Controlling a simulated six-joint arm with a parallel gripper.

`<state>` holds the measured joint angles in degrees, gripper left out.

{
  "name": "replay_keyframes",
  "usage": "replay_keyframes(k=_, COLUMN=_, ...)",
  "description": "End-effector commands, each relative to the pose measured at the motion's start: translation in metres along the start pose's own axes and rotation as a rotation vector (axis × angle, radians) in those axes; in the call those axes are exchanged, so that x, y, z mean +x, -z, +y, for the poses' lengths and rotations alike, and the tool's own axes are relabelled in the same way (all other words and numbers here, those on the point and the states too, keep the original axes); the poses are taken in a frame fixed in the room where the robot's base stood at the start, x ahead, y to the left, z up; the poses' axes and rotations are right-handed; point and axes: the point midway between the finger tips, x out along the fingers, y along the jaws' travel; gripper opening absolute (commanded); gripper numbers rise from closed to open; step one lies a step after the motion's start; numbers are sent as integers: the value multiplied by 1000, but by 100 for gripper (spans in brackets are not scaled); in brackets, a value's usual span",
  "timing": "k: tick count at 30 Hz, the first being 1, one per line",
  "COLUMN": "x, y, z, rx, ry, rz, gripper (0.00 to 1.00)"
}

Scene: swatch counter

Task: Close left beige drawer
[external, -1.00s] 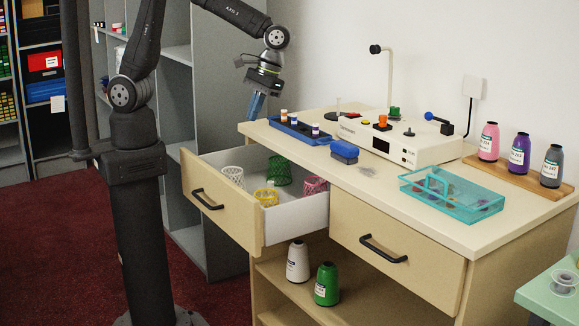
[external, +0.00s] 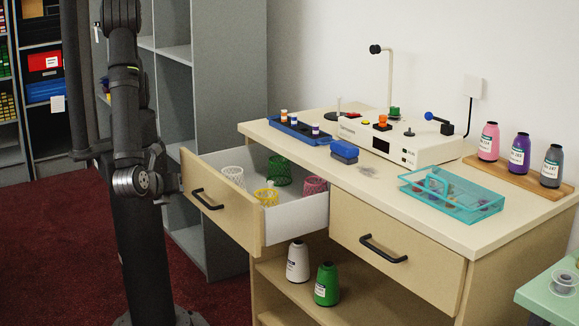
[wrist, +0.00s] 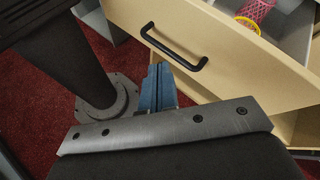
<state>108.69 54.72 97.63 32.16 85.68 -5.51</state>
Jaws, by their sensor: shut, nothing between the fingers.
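The left beige drawer (external: 235,224) is pulled out of the counter, its black handle (external: 207,199) on the front. Its white inside holds a white, a yellow, a green and a pink mesh cup. In the wrist view the drawer front (wrist: 225,42) fills the upper right, with the handle (wrist: 172,47) near its left end. My gripper (wrist: 161,74) is shut and empty, its blue fingers pointing toward the drawer front just below the handle. I cannot tell whether they touch it. In the external view my gripper is mostly hidden behind my wrist, left of the drawer.
The right drawer (external: 398,256) is shut. A white spool (external: 298,262) and a green spool (external: 326,285) stand on the shelf below. The countertop bears a blue tray (external: 300,131), a cream machine (external: 430,148) and a teal basket (external: 450,194). Grey shelving (external: 222,90) stands behind the drawer.

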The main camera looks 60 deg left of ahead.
Motion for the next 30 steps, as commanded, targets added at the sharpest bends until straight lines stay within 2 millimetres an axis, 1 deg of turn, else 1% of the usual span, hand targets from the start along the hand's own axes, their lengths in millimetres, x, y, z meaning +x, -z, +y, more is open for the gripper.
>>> replay_keyframes(k=1, x=-5, y=6, z=13, rx=87, ry=90, rz=-14, gripper=0)
replay_keyframes(k=7, x=-22, y=24, z=49, rx=378, ry=396, rz=-83, gripper=0)
replay_keyframes(k=12, x=-32, y=33, z=68, rx=521, ry=558, rz=-135, gripper=0)
replay_keyframes(k=15, x=-34, y=35, z=73, rx=558, ry=600, rz=-151, gripper=0)
replay_keyframes(k=17, x=-33, y=36, z=73, rx=566, ry=609, rz=-155, gripper=0)
replay_keyframes(k=20, x=-26, y=36, z=68, rx=569, ry=611, rz=-157, gripper=0)
replay_keyframes(k=23, x=-13, y=36, z=59, rx=568, ry=607, rz=-158, gripper=0)
replay_keyframes(k=30, x=30, y=37, z=29, rx=568, ry=604, rz=-158, gripper=0)
